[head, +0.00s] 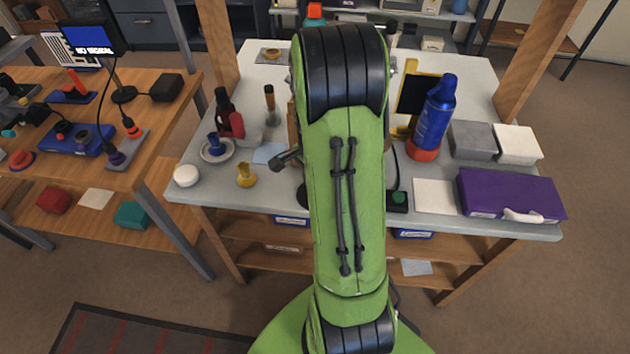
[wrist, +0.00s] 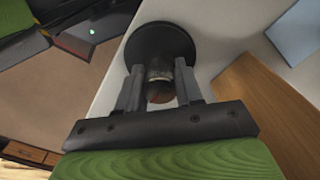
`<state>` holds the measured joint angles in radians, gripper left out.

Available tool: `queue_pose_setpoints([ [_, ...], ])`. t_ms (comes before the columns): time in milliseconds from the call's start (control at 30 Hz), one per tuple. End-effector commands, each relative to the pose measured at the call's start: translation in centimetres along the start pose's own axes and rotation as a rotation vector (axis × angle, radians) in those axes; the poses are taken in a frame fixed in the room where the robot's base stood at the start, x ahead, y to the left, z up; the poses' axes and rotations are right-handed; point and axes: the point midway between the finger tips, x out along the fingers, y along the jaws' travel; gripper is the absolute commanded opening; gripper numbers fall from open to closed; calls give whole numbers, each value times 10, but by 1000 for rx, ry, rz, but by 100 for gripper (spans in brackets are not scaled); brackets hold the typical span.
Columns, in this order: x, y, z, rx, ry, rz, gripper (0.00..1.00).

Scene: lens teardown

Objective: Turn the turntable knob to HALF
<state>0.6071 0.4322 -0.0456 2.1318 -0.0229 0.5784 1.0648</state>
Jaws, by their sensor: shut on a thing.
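In the wrist view, my gripper (wrist: 160,90) is shut on a short dark cylindrical knob (wrist: 159,76), with one finger on each side of it. The knob stands at a wide black disc (wrist: 160,40) near the edge of the pale tabletop. I take it for the turntable knob; no HALF mark or pointer can be made out. In the head view, my green arm covers the gripper and the knob. A dark round edge (head: 302,195) shows just left of the arm at the table's front, probably the same disc.
A wooden surface (wrist: 265,115) and a light blue sheet (wrist: 297,30) lie right of the disc in the wrist view. The workbench (head: 440,233) also bears a black box with a green button (head: 398,201), a blue bottle (head: 433,115), a purple case (head: 510,192) and a yellow piece (head: 246,175).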

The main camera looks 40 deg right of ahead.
Motion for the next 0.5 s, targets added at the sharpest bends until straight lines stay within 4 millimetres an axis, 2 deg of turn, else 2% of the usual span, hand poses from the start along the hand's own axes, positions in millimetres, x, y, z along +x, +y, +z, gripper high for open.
queue_pose_setpoints([
  [33, -1, -1, -1, 0, 3, -3, 5],
  [67, -1, -1, -1, 0, 3, -3, 40],
  [200, -1, -1, 0, -1, 2, -2, 61],
  [500, -3, 0, 0, -1, 1, -2, 61],
])
